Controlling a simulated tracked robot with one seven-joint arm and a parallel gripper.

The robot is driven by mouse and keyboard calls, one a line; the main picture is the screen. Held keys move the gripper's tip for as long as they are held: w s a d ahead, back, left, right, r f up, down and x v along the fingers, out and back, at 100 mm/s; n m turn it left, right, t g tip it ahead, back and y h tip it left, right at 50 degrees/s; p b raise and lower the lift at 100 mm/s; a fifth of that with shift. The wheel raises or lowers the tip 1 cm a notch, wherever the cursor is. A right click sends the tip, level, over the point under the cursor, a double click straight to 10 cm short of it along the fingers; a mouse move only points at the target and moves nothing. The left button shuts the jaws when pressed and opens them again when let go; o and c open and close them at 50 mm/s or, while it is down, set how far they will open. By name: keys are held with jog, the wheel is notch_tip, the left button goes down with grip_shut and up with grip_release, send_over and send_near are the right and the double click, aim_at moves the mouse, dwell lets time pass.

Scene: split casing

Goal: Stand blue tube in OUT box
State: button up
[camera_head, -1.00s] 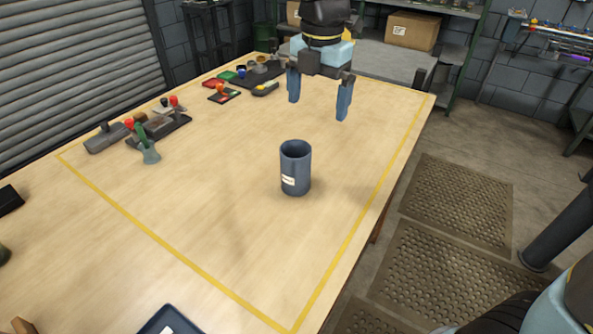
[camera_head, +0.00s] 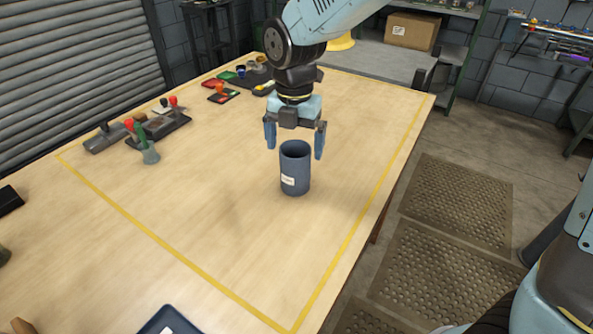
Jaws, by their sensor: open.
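The blue tube (camera_head: 296,178) stands upright on the wooden table, its open end up and a small white label low on its side. My gripper (camera_head: 295,152) points down, open and empty. In the picture its fingertips appear to the left and right of the tube's rim, apart from it; whether they are above or behind the tube I cannot tell. A dark blue container with a white label (camera_head: 171,322) is cut off at the bottom edge. It may be the OUT box, but its lettering is not readable.
Several small tools and parts, including a grey-green piece with a green stem (camera_head: 149,153), lie along the table's left and far side. A yellow line (camera_head: 350,228) is marked on the table (camera_head: 205,200). The tabletop around the tube is clear.

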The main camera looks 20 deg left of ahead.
aim_at(295, 155)
notch_tip(295, 155, down, 5)
jog(key=shift+w, duration=0.15)
jog(key=c, duration=1.2)
jog(key=shift+o, duration=0.2)
jog(key=shift+r, duration=0.6)
jog(key=r, duration=0.2)
jog(key=shift+s+d+r, duration=0.1)
jog(key=shift+s+r, duration=0.1)
jog(key=shift+r, duration=0.15)
jog(key=s+d+r, duration=0.5)
jog(key=s+r, duration=0.4)
jog(key=s, duration=0.3)
jog(key=shift+s, duration=0.4)
